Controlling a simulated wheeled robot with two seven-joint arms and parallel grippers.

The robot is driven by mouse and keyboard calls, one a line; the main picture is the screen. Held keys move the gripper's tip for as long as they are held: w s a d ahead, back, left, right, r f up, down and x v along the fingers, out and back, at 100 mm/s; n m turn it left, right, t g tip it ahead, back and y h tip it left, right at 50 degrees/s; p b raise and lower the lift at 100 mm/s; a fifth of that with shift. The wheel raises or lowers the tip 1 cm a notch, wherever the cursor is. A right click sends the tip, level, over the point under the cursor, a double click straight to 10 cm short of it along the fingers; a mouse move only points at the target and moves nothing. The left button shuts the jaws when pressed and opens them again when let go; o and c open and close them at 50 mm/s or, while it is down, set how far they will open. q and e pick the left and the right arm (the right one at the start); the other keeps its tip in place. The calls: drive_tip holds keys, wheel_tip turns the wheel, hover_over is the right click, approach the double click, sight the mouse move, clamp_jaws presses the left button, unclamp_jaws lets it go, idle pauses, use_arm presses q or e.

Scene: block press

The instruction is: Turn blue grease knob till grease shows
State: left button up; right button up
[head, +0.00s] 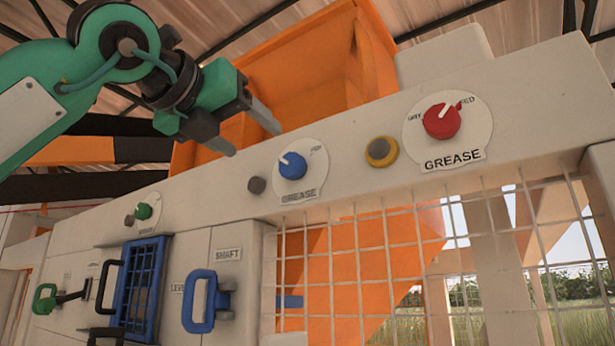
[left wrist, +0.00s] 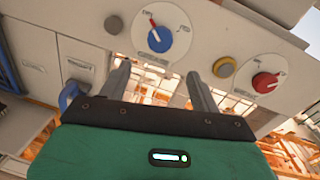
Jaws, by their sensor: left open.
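The blue grease knob (head: 292,166) sits on a round white dial (head: 316,160) marked GREASE, on the pale machine front. Its pointer is turned to the upper left, away from the small mark at the dial's upper right. In the left wrist view the knob (left wrist: 159,40) is beyond the fingertips, with its pointer also to the upper left. My left gripper (head: 252,140) is open and empty, up and left of the knob and apart from it. It also shows in the left wrist view (left wrist: 170,72). My right gripper is not in view.
A red knob (head: 441,121) on another GREASE dial and a yellow-ringed button (head: 381,151) are to the right. A grey button (head: 256,185) is close left of the blue knob. A wire mesh guard (head: 400,265) is below, and a blue SHAFT handle (head: 200,300) is lower left.

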sight(289, 164)
use_arm(q)
drive_tip(key=p+x, duration=0.1)
drive_tip(key=x, duration=0.2)
drive_tip(key=p+x, duration=0.2)
drive_tip(key=r+p+x, duration=0.1)
drive_tip(key=p+x, duration=0.1)
drive_tip(key=x, duration=0.1)
drive_tip(key=shift+w+d, duration=0.15)
drive_tip(key=shift+w, duration=0.2)
drive_tip(key=shift+p+x, duration=0.7)
drive_tip(key=shift+x, duration=0.45)
drive_tip(key=shift+w+d+f, duration=0.1)
drive_tip(key=shift+w+f, duration=0.05)
drive_tip(key=shift+w, duration=0.25)
drive_tip(key=shift+w+d, duration=0.1)
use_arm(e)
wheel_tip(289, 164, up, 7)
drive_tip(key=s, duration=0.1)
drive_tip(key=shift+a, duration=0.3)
use_arm(q)
drive_tip(key=shift+c, duration=0.4)
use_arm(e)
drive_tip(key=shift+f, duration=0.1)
